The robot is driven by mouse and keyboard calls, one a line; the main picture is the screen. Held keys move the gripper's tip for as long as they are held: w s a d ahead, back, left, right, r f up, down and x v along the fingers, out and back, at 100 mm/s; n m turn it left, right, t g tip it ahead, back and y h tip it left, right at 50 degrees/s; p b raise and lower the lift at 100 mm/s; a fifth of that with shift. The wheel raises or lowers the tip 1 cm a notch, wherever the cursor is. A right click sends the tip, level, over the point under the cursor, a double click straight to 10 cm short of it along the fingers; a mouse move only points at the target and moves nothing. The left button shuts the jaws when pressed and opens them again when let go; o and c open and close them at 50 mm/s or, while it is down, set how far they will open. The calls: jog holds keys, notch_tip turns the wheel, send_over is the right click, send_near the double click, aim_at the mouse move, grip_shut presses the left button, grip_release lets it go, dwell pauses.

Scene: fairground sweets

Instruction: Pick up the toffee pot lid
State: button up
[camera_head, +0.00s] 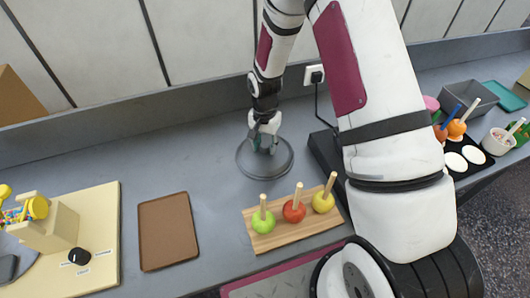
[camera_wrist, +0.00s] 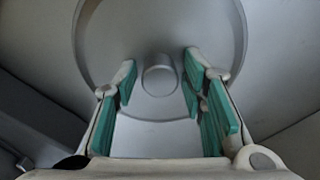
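The toffee pot lid, a round grey disc with a raised rim, shows on the grey counter near the back (camera_head: 247,168). It also fills the upper middle of the wrist view (camera_wrist: 110,40), with a short round knob (camera_wrist: 159,81) at its centre. My gripper (camera_head: 264,144) is over the lid, pointing down. In the wrist view my gripper (camera_wrist: 161,72) is open, its green-padded fingers on either side of the knob with gaps visible. Whether the fingertips are level with the knob or above it, I cannot tell. In the head view my gripper hides the knob.
A wooden rack (camera_head: 285,235) with three apples on sticks stands in front. A brown tray (camera_head: 167,232) and a cream board (camera_head: 100,240) lie left. A dark appliance (camera_head: 325,155) is close right of the lid. A grey bin (camera_head: 470,95) stands farther right.

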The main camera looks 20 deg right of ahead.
grip_shut()
jog(key=shift+r, duration=0.15)
